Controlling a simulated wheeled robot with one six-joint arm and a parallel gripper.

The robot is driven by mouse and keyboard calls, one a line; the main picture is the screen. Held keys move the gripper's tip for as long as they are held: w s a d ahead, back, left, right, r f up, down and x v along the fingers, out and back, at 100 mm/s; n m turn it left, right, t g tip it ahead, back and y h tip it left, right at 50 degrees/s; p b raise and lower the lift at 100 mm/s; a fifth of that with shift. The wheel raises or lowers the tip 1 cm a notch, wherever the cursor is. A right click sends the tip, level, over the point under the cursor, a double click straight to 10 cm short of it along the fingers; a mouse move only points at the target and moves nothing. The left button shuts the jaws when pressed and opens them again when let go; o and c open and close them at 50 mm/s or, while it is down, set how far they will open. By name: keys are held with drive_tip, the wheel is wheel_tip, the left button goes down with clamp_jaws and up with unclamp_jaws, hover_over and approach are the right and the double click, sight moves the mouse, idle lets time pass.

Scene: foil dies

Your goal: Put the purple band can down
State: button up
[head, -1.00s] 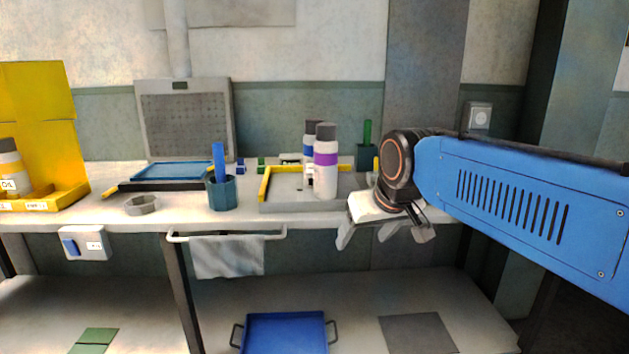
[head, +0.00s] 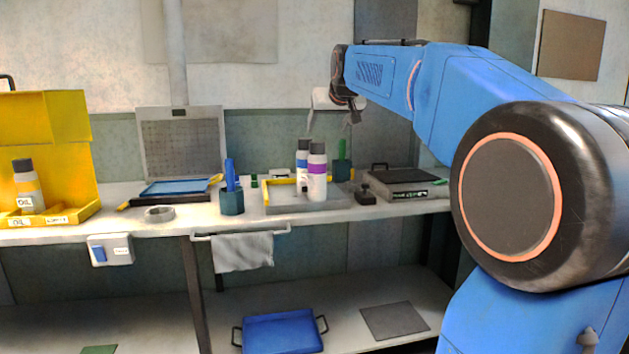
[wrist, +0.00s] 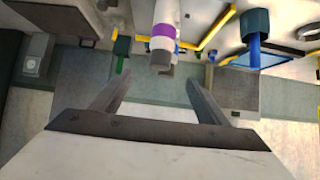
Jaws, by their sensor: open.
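The purple band can (head: 317,180), white with a dark grey cap, stands upright in a shallow light-grey tray (head: 283,209) with yellow edging on the bench. It also shows in the wrist view (wrist: 163,24), cap toward my fingers. A blue band can (head: 302,163) stands just left of and behind it, partly hidden. My gripper (head: 329,126) is open and empty, raised above the cans and apart from them. In the wrist view its two fingers (wrist: 158,80) are spread with nothing between them.
A blue-green cup (head: 232,202) with a blue handle stands left of the tray. A green-handled item (head: 341,155) is behind the cans, and a dark flat scale-like device (head: 405,184) is to the right. Yellow bins (head: 48,160) hold an oil bottle (head: 27,187) at far left.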

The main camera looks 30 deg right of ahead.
sight(319, 145)
drive_tip(key=x, duration=1.6)
drive_tip(key=shift+w+f, duration=0.1)
drive_tip(key=shift+f, duration=0.15)
clamp_jaws()
